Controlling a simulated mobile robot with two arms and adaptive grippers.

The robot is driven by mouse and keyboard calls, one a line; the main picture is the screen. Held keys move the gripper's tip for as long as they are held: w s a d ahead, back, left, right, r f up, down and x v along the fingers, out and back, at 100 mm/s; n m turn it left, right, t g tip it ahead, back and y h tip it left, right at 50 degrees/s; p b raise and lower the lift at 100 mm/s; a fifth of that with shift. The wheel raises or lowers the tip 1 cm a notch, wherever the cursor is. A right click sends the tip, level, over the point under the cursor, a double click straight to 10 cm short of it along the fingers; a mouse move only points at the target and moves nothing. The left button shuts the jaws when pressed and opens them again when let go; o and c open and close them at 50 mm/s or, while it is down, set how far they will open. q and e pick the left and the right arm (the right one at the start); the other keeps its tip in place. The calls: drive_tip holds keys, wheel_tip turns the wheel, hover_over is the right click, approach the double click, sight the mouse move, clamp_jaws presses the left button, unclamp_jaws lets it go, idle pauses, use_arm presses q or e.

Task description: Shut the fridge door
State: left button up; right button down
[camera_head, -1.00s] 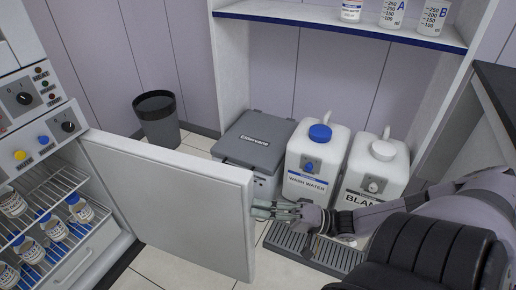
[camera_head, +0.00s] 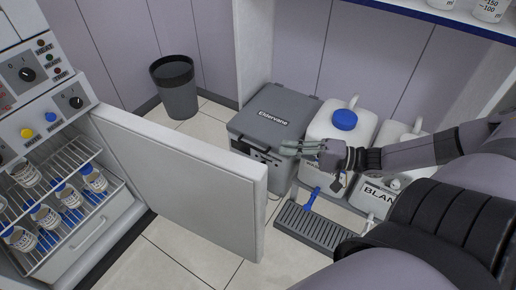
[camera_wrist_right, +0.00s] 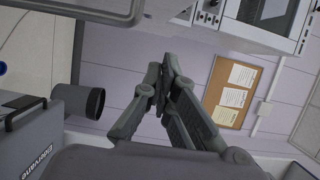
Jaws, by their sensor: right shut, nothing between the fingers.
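The fridge door (camera_head: 185,180) is white and stands open, reaching out to the right from the fridge (camera_head: 85,245) at the left of the head view. Bottles with white labels (camera_head: 95,180) stand on wire shelves inside. My right gripper (camera_head: 283,146) is shut and empty, to the right of the door's free edge and apart from it, in front of the grey box and the white canisters. In the right wrist view its fingers (camera_wrist_right: 165,65) meet at the tips, and a pale panel that may be the door (camera_wrist_right: 100,8) shows at the top. My left gripper is not in view.
A grey Eldervane box (camera_head: 275,120), a blue-capped white canister (camera_head: 338,130) and a canister marked BLAN (camera_head: 378,192) stand behind my right arm. A grey grate (camera_head: 315,228) lies in front. A dark bin (camera_head: 178,95) stands behind the door. Tiles before the door (camera_head: 185,255) are clear.

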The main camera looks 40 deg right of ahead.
drive_tip(key=w+a+b, duration=0.1)
drive_tip(key=a, duration=0.1)
drive_tip(key=w+a+b, duration=0.1)
drive_tip(key=a, duration=0.1)
drive_tip(key=w+a+b, duration=0.1)
drive_tip(key=a, duration=0.2)
drive_tip(key=shift+w+a, duration=0.1)
drive_tip(key=shift+w, duration=0.1)
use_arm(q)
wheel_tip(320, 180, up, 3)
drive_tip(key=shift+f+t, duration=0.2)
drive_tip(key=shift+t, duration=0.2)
use_arm(e)
drive_tip(key=shift+s+a, duration=0.2)
drive_tip(key=shift+a, duration=0.2)
